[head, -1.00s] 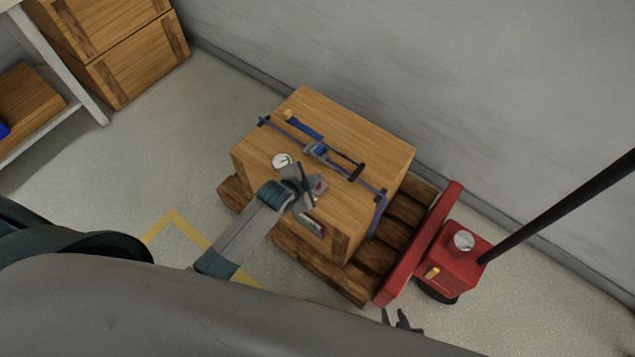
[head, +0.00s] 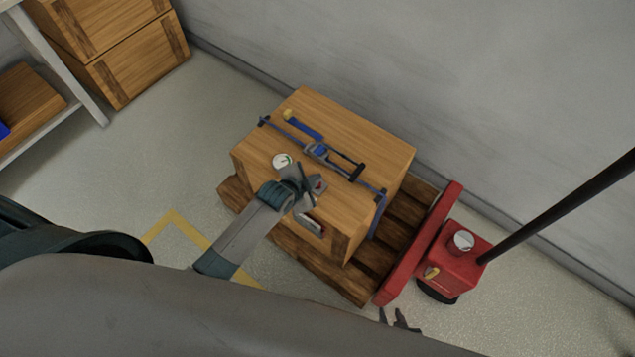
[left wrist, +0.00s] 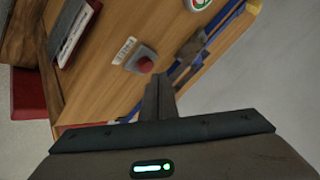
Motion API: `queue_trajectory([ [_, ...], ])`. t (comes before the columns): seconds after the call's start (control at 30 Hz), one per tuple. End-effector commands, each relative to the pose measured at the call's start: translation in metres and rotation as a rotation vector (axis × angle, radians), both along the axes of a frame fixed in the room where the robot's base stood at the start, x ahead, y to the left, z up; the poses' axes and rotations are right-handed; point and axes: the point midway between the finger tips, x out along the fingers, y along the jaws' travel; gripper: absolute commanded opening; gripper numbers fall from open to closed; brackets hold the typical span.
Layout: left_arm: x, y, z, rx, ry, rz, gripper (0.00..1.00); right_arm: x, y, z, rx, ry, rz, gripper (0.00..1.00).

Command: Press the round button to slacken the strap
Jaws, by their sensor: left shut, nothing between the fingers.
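The red round button (left wrist: 146,65) sits on a small grey base on top of the wooden crate; in the head view the button (head: 319,187) shows just right of my left gripper. A blue strap (head: 377,214) runs over the crate, with a grey and blue buckle (head: 317,150) on top. My left gripper (head: 308,183) is shut and empty over the crate top. In the left wrist view its fingers (left wrist: 160,88) are close beside the button; I cannot tell whether they touch it. My right gripper (head: 396,318) is partly visible at the bottom, its fingers apart.
A round white gauge (head: 282,161) and a blue, yellow-ended handle (head: 303,125) are on the crate. The crate stands on a wooden pallet (head: 352,284) with a red pallet jack (head: 452,262) at its right.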

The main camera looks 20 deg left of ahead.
Motion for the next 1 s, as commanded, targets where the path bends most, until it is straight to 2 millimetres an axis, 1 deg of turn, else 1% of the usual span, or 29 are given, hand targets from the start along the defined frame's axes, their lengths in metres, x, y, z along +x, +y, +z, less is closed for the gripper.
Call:
queue_trajectory([
  [0.2,0.000,0.000,-0.005,0.001,0.001,-0.001,0.00,0.000,-0.008,-0.001,-0.010,0.001,0.003,0.31],
  [0.33,0.000,0.000,-0.008,0.001,0.000,-0.001,0.00,0.000,-0.009,-0.001,-0.010,0.000,0.001,0.31],
  [1.0,0.000,0.000,-0.011,0.000,0.000,0.000,0.00,0.001,0.003,-0.001,0.004,-0.001,-0.003,0.31],
])
